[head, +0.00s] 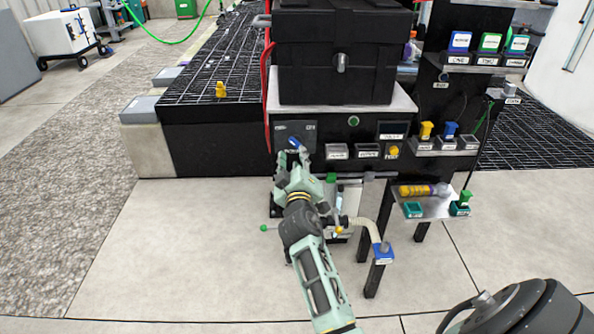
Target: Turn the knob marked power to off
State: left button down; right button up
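A small blue knob (294,143) sits on a dark grey panel (311,139) on the front of the black bench, below the big black box. Small light labels show at the panel's top left and top right, too small to read for sure. The knob looks tilted, its upper end toward the left. My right gripper (293,154) is in front of the panel, with its two fingers apart, one on each side just below the knob. I cannot tell whether the fingertips touch it. My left gripper is not in view.
A round green button (353,121) and a yellow knob (393,151) are to the right on the bench front. A red hose (267,95) hangs left of the panel. Open floor lies at the front left.

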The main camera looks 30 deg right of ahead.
jog(key=v, duration=0.6)
jog(key=shift+s+f, duration=0.1)
jog(key=shift+s, duration=0.05)
